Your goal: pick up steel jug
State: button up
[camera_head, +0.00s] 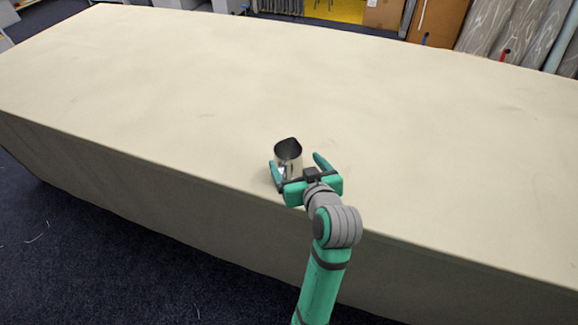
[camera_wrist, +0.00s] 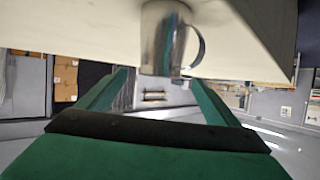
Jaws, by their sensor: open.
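The steel jug (camera_head: 288,152) stands upright near the front edge of the table, shiny with a dark open top. In the wrist view the jug (camera_wrist: 156,40) shows at the top middle, with its handle to the right. My gripper (camera_head: 298,166) is open at the table's near edge. Its left finger is close beside the jug's lower left and its right finger is farther off to the right. In the wrist view the jug lies ahead of and between the two green fingers. I cannot tell whether a finger touches it.
The long table (camera_head: 420,150) has a pale cloth and is otherwise bare, with wide free room behind and to both sides of the jug. Its front edge runs just below the gripper. Rolled patterned material (camera_head: 510,30) and a wooden panel (camera_head: 437,22) stand beyond the far side.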

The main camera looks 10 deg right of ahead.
aim_at(284, 147)
jog(key=shift+x, duration=3.95)
jog(key=shift+f, duration=0.1)
jog(key=shift+s, duration=0.1)
jog(key=shift+c, duration=0.3)
jog(key=c, duration=2)
jog(key=shift+c, duration=0.2)
